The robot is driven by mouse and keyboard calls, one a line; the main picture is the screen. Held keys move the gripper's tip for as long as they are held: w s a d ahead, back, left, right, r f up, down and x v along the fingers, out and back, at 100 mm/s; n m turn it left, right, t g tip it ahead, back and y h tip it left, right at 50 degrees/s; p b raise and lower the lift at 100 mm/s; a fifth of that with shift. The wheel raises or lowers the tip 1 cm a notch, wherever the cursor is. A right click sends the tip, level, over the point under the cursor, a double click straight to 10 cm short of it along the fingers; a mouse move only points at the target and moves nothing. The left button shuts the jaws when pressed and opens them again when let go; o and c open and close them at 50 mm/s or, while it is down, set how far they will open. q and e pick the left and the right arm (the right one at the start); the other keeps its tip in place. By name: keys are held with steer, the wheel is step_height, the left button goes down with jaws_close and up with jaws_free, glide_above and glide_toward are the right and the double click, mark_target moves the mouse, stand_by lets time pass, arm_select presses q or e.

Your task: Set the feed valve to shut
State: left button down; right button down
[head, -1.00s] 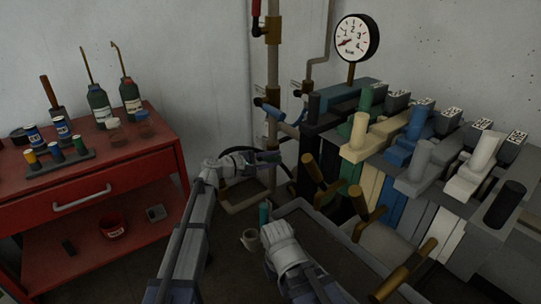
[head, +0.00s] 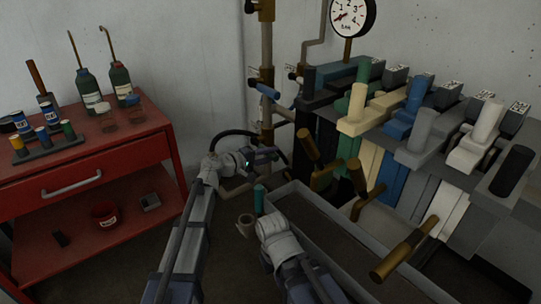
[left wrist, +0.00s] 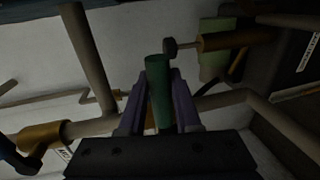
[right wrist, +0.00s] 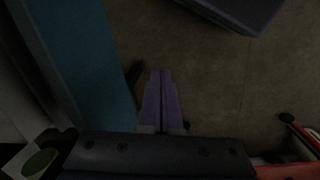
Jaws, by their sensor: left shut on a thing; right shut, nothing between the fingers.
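My left gripper (head: 265,155) is low beside the pipes at the wall in the head view. In the left wrist view its purple fingers are shut on a green handle (left wrist: 158,105), which points away from the palm. I cannot read a label that confirms this is the feed valve, and its joint with the pipe is hidden. My right gripper (right wrist: 160,80) is shut and empty over the floor. In the head view its fingers are hidden behind its own wrist.
A blue-handled valve (head: 268,91) is on the upright pipe (head: 267,120). A brass valve (left wrist: 42,137) shows at the left wrist view's lower left. A grey trough (head: 335,240) and a bank of coloured levers (head: 410,120) stand right; a red cabinet (head: 100,175) stands left.

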arm_select(q)
steer(key=shift+s+f, duration=0.1)
steer(key=c, duration=0.6)
jaws_free()
steer(key=p+v, duration=0.1)
steer(key=v, duration=0.6)
steer(key=shift+a, duration=0.35)
steer(key=shift+s, duration=0.15)
